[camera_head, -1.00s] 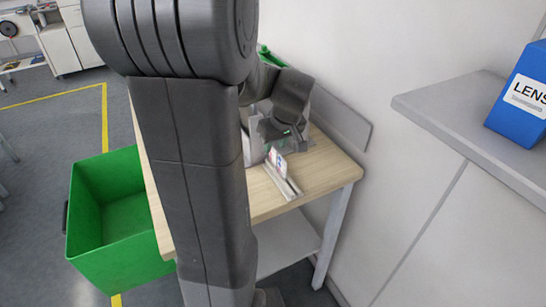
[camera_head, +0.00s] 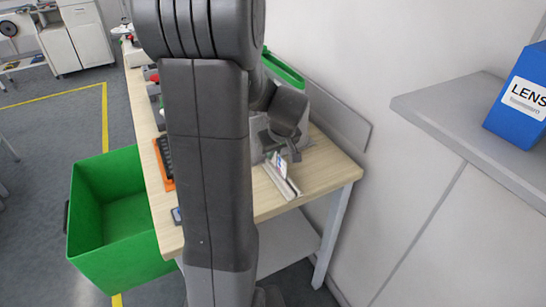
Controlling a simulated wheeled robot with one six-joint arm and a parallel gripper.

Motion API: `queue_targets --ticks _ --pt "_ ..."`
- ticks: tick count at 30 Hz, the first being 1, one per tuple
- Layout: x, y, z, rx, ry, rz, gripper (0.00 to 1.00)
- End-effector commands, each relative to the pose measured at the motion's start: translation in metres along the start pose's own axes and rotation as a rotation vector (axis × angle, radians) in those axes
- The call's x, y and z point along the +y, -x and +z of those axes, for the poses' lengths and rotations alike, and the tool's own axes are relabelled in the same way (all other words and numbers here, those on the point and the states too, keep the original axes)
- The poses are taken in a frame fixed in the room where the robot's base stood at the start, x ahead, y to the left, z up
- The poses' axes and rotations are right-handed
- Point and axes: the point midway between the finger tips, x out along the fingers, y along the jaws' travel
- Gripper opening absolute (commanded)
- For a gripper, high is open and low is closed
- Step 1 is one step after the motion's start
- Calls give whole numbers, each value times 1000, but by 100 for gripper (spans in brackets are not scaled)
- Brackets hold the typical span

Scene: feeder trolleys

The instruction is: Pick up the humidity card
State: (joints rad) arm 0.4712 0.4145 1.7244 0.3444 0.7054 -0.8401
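A small white card with blue and pinkish marks, seemingly the humidity card (camera_head: 281,168), stands upright in a narrow pale holder (camera_head: 289,187) near the table's right end. My gripper (camera_head: 288,155) is at the card's upper edge, tilted downward from my wrist. Its fingers are small and dark here, so I cannot tell whether they are open, shut or touching the card. My arm hides the middle of the table.
The wooden table (camera_head: 328,172) has a grey back panel (camera_head: 338,120) against the wall. A green bin (camera_head: 122,262) stands on the floor at left. A grey shelf (camera_head: 450,110) with a blue LENS box (camera_head: 520,98) juts out at right. An orange-edged dark tray (camera_head: 165,165) lies left of my arm.

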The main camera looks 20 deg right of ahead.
Motion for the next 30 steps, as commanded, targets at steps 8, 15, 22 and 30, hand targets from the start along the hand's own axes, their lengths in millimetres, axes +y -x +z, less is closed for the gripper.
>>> queue_targets --ticks 8,15,22,30 --pt "0 0 0 0 0 0 0" --pt "0 12 -6 3 2 1 0" --pt "0 48 -21 5 2 3 0" --pt "0 106 -45 6 2 3 0"
